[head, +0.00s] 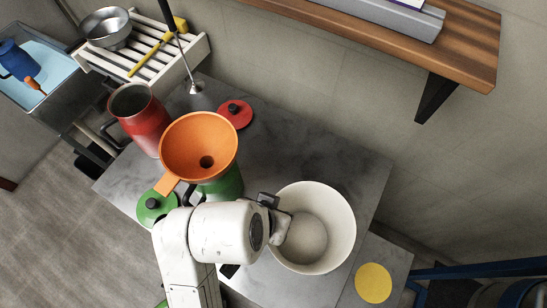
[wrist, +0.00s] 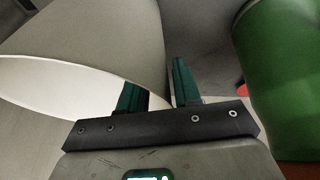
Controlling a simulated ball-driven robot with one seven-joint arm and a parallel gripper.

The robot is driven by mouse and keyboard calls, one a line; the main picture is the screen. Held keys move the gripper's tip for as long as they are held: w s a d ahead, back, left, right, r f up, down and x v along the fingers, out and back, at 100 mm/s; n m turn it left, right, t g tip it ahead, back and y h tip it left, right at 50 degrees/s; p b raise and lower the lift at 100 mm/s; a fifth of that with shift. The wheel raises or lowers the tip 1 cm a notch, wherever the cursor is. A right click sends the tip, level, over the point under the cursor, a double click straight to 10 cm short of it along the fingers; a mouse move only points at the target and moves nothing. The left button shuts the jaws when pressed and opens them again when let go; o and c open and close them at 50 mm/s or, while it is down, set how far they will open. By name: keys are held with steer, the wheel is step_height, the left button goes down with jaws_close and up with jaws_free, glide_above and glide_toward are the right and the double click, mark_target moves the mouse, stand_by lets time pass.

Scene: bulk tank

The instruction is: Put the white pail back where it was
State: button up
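The white pail (head: 341,225) is upright in the head view, with a pale round area at its bottom. My gripper (head: 278,218) is at its left rim. In the wrist view the pail (wrist: 90,45) fills the left side. The fingers of my gripper (wrist: 157,90) straddle its wall, one inside and one outside, and stand close together. The gripper looks shut on the wall, though the fingertips are partly hidden. Whether the pail's underside touches the worktop is hidden.
On the grey worktop (head: 330,160) stand a red canister (head: 145,122) and an orange funnel (head: 198,145) on a green canister (head: 225,186); it also shows in the wrist view (wrist: 285,80). Red (head: 236,115) and green (head: 155,207) lids lie nearby. A yellow disc (head: 373,283) lies at right.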

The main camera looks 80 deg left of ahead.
steer(key=p+v, duration=0.6)
steer(key=v, duration=0.6)
steer(key=shift+r, duration=0.1)
